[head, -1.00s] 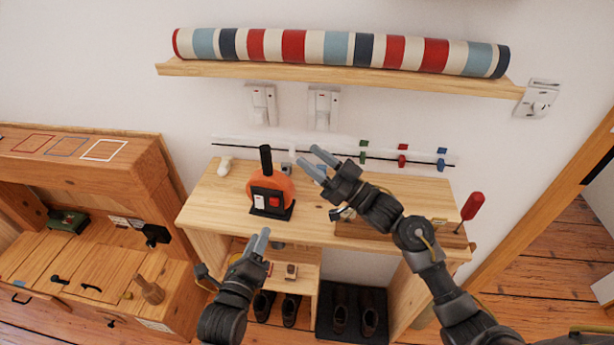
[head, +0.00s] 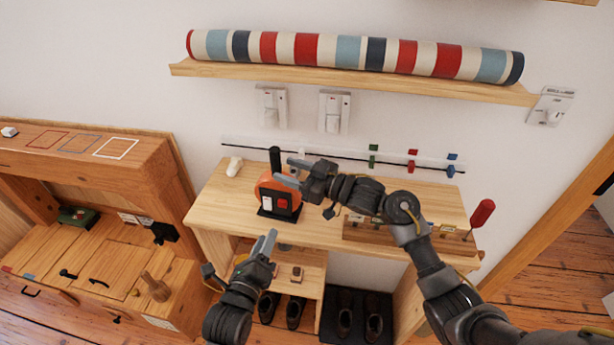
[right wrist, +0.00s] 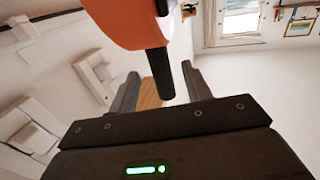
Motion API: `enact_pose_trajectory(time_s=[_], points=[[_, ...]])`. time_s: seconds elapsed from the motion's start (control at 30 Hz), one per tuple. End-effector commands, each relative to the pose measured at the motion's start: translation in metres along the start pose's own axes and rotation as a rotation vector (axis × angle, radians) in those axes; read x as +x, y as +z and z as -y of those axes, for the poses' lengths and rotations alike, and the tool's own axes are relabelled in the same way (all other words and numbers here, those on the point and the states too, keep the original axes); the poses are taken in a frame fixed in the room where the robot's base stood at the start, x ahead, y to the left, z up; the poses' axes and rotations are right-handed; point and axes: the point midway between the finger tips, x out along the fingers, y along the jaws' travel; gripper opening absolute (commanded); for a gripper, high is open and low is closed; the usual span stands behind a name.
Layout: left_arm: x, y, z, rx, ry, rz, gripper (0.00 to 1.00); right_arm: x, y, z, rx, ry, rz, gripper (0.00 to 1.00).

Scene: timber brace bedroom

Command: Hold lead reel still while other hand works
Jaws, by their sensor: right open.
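The lead reel (head: 264,188) is an orange drum with a black upright handle (head: 275,160) and a black base carrying a white and a red panel. It stands upright on the wooden bench. My right gripper (head: 287,173) is open, just right of the handle in the head view. In the right wrist view, the handle (right wrist: 158,75) shows between the open fingers of my right gripper (right wrist: 160,80), with gaps on both sides and the orange drum (right wrist: 130,20) above. My left gripper (head: 266,245) is in front of the bench, below the reel, apart from it. Its finger gap is unclear.
A wooden block with a red-handled tool (head: 481,214) stands at the right. A rail with coloured clips (head: 330,158) runs behind. Shoes (head: 295,311) sit below. A wooden cabinet (head: 120,250) is at left.

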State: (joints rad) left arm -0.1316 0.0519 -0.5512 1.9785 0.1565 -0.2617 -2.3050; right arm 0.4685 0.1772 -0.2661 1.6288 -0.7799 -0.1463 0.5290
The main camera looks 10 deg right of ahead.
Motion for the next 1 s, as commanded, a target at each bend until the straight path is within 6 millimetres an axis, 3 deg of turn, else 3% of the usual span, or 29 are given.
enact_pose_trajectory(time_s=[0.1,0.3,0.67,1.0], points=[[0.0,0.0,0.0,0.0,0.0,0.0,0.36,0.019,-0.001,0.001,0.001,0.0,-0.001,0.49],[0.0,0.0,0.0,0.0,0.0,0.0,0.36,0.037,0.0,0.0,0.0,0.0,0.0,0.49],[0.0,0.0,0.0,0.0,0.0,0.0,0.36,0.042,0.0,0.0,-0.001,0.001,0.0,0.49],[0.0,0.0,0.0,0.0,0.0,0.0,0.36,0.042,0.0,0.0,0.0,0.001,0.0,0.05]])
